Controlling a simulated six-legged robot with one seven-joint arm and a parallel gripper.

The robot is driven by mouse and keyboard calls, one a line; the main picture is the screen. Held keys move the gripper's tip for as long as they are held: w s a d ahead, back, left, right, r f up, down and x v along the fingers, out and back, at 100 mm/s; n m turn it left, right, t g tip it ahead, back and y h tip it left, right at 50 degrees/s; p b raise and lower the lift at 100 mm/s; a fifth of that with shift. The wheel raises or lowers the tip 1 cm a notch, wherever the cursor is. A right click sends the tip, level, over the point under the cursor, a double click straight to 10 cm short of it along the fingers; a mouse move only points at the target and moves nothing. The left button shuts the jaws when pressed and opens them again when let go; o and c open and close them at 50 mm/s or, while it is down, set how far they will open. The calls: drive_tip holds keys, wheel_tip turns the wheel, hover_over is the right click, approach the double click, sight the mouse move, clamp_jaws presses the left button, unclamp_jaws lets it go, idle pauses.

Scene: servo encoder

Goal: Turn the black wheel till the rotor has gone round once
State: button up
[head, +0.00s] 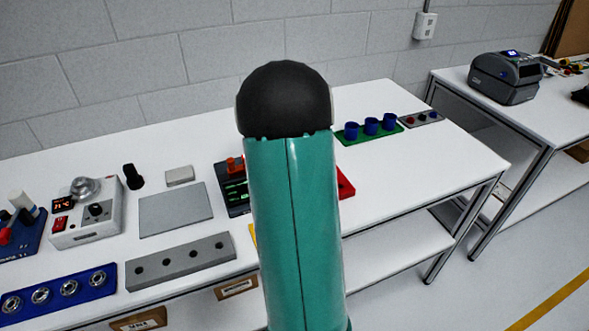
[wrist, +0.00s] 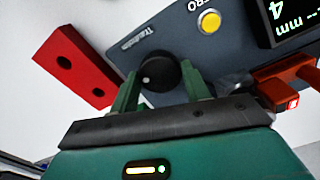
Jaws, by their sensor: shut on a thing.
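The black wheel (wrist: 158,75) shows in the wrist view on the front of a dark blue-grey device (wrist: 190,50), with a small pale mark on its face. My gripper (wrist: 160,88) has its two green fingers on either side of the wheel, shut on it. The device has a yellow button (wrist: 208,22) and a dark display (wrist: 290,18) with green characters. In the head view the device (head: 236,198) is partly hidden behind my teal arm, which also hides the wheel and my gripper. I cannot make out the rotor for certain.
A red block with two holes (wrist: 77,66) lies left of the device. Orange parts (wrist: 285,80) with a lit red spot sit at its right. In the head view, a grey plate (head: 176,209), a holed grey bar (head: 180,262) and a green tray of blue cups (head: 370,130) share the white table.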

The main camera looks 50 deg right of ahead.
drive_tip(key=shift+r, duration=0.1)
drive_tip(key=o, duration=1)
wheel_tip(320, 180, up, 14)
drive_tip(key=shift+f, duration=0.1)
